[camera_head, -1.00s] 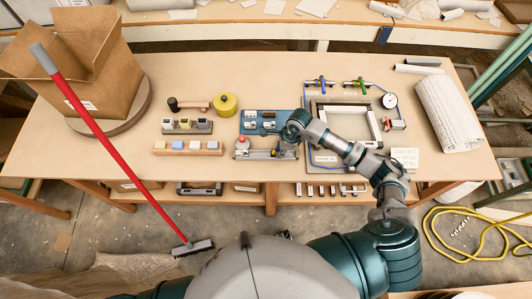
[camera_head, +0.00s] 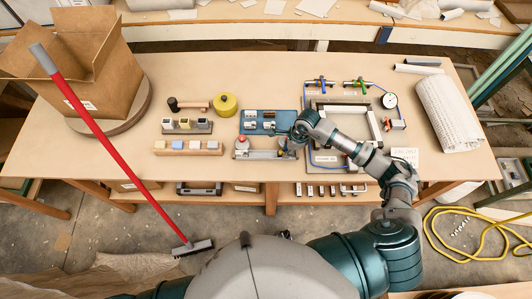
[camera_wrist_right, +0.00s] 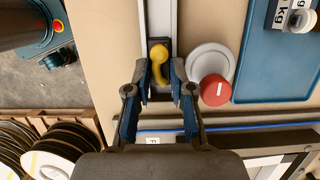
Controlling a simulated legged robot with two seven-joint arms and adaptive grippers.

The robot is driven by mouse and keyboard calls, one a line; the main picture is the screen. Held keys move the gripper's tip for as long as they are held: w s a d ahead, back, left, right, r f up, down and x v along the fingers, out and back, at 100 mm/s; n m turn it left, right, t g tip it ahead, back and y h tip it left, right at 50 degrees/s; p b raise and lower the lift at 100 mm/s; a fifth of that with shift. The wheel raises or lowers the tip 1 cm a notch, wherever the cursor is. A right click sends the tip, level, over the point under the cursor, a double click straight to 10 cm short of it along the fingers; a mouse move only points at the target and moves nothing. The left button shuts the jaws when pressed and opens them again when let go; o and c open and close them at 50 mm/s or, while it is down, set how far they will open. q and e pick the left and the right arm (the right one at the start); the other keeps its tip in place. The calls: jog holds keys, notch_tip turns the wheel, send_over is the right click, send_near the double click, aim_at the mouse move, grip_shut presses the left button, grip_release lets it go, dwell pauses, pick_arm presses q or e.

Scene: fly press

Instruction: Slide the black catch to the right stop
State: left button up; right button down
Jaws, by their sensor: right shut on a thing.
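In the right wrist view a black catch (camera_wrist_right: 160,92) with a yellow knob (camera_wrist_right: 158,54) on it sits on a pale rail (camera_wrist_right: 158,18). My right gripper (camera_wrist_right: 162,74) is shut on the catch, with one blue-padded finger on each side. In the head view my right gripper (camera_head: 289,149) is at the right end of the rail fixture (camera_head: 262,155). My arm hides the catch there, so its gap to the stop cannot be told. My left gripper is not in view.
A red-topped round knob (camera_wrist_right: 215,90) stands close beside the right finger in the wrist view. A blue tray (camera_head: 256,127) lies behind the rail. A framed panel (camera_head: 312,131) with a blue hose is to its right. A wooden block row (camera_head: 187,152) is to its left.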

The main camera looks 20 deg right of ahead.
jog(key=shift+d, duration=0.15)
jog(key=shift+s+d, duration=0.3)
jog(key=shift+d, duration=0.65)
jog(key=c, duration=0.9)
grip_release()
jog(key=shift+c, duration=1.5)
jog(key=a+p+v, duration=0.1)
jog(key=p+v, duration=0.3)
jog(key=v, duration=0.3)
jog(key=shift+w+a, duration=0.25)
jog(key=shift+a, duration=0.1)
jog(key=shift+r, duration=0.1)
